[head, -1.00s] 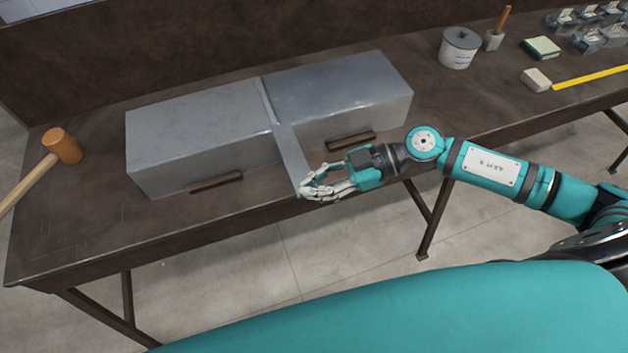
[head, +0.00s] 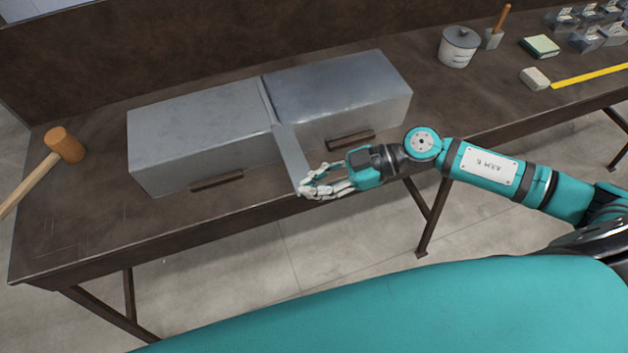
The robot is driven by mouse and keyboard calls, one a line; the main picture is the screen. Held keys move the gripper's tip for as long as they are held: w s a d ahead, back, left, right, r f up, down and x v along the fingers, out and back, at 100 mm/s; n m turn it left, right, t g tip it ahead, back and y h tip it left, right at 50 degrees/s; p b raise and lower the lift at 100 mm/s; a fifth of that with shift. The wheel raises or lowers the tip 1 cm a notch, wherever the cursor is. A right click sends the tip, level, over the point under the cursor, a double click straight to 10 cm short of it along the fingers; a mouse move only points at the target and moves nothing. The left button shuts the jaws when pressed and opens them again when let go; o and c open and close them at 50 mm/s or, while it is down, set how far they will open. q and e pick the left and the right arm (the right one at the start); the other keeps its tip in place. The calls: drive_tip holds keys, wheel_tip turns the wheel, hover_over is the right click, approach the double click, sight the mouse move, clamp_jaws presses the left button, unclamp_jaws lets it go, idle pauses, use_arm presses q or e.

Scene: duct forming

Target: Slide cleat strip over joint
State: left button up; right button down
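Two grey sheet-metal duct sections, a left one (head: 200,120) and a right one (head: 340,90), lie end to end on the workbench with a joint between them. A flat metal cleat strip (head: 291,158) sticks out from the front end of the joint toward the bench's front edge. The raised seam (head: 266,100) runs across the top of the joint. My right gripper (head: 308,189) has its fingers closed around the strip's near end. Its fingertips partly hide that end. My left gripper is not in view.
Dark blocks (head: 217,181) sit at the ducts' lower front. A wooden mallet (head: 63,146) lies at the far left of the brown bench (head: 90,220). A lidded pot (head: 459,47), a pale block (head: 535,79), a yellow ruler (head: 590,77) and several metal pieces occupy the right.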

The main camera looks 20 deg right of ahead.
drive_tip(key=shift+p, duration=0.55)
idle(0.6)
drive_tip(key=shift+w, duration=0.1)
idle(0.3)
drive_tip(key=shift+w+p, duration=0.3)
drive_tip(key=shift+p, duration=0.05)
drive_tip(key=shift+w, duration=0.15)
drive_tip(key=shift+r+p, duration=0.1)
drive_tip(key=shift+p, duration=0.45)
